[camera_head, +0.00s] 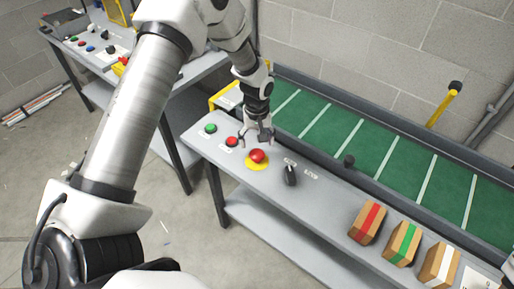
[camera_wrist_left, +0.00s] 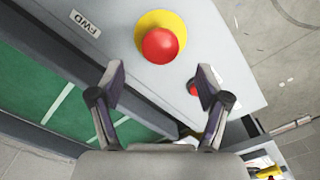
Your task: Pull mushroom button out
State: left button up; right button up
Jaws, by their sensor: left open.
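The red mushroom button (camera_head: 257,156) sits on a yellow round plate (camera_head: 257,166) on the grey bench top. My left gripper (camera_head: 258,138) is above and just behind it, pointing down, open and empty. In the left wrist view the mushroom button (camera_wrist_left: 160,45) lies ahead of the two open fingers (camera_wrist_left: 160,80), apart from them, with its yellow ring showing around it. Whether the button is pushed in cannot be told. At the right edge of the head view a small part of my right arm (camera_head: 507,265) shows; its fingers cannot be made out.
A green button (camera_head: 210,128) and a smaller red button (camera_head: 231,141) are left of the mushroom button. A black selector switch (camera_head: 290,175) is close on its right. Boxes with red (camera_head: 367,222), green (camera_head: 402,243) and white (camera_head: 440,264) stripes stand farther right. A green conveyor (camera_head: 390,160) runs behind.

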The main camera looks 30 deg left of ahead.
aim_at(257, 152)
pick_arm(q)
notch_tip(257, 152, up, 7)
jog(key=shift+r, duration=0.15)
dwell(0.4)
